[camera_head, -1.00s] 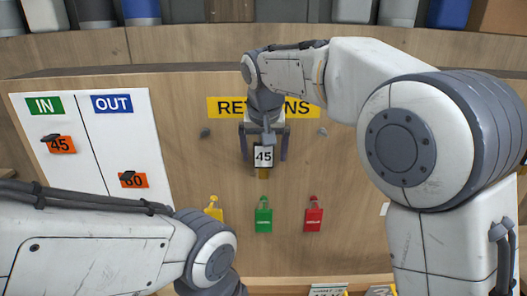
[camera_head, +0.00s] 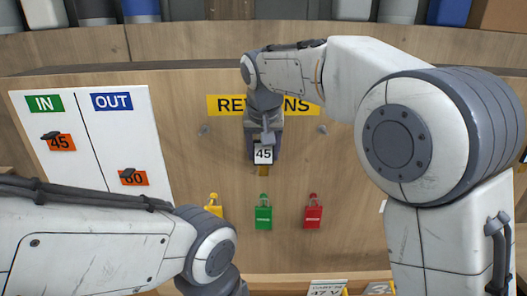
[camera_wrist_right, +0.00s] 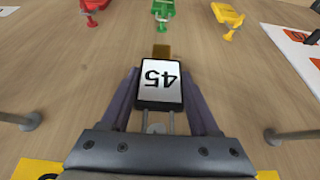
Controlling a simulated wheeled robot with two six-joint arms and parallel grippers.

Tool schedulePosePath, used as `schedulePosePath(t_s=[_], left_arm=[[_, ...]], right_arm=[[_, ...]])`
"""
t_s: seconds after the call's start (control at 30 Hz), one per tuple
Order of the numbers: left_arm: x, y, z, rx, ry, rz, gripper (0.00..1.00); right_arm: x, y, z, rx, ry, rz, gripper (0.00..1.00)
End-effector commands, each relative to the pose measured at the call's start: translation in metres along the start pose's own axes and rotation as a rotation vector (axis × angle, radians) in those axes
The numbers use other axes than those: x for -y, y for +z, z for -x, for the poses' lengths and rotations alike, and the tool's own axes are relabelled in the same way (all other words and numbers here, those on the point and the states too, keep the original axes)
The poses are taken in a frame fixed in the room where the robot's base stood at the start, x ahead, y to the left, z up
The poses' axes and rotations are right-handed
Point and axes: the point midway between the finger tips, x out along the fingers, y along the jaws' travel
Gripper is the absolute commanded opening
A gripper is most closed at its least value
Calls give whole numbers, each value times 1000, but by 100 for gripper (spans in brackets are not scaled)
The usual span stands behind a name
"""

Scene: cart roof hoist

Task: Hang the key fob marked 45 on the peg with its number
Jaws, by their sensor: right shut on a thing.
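The key fob (camera_head: 263,154) has a white face marked 45 and a brown end below it. It is upright in front of the wooden panel under the yellow RETURNS sign (camera_head: 225,105). My right gripper (camera_wrist_right: 160,88) comes from above, its fingers shut on the sides of the fob, which also shows in the right wrist view (camera_wrist_right: 160,83). What the fob hangs from is hard to make out behind the gripper. An orange tag marked 45 (camera_head: 60,142) is in the IN column of the white board (camera_head: 85,170). My left gripper is out of view; only its arm shows.
Grey pegs stick out left (camera_head: 205,131) and right (camera_head: 322,129) of the gripper. An orange tag marked 60 (camera_head: 133,178) is in the OUT column. My left arm crosses the lower left.

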Motion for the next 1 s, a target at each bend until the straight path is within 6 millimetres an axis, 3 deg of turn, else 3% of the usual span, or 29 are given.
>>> schedulePosePath(t_s=[0.57,1.0], left_arm=[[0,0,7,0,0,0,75],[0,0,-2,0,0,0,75]], right_arm=[[0,-2,6,0,0,0,0],[0,15,17,0,0,0,0]])
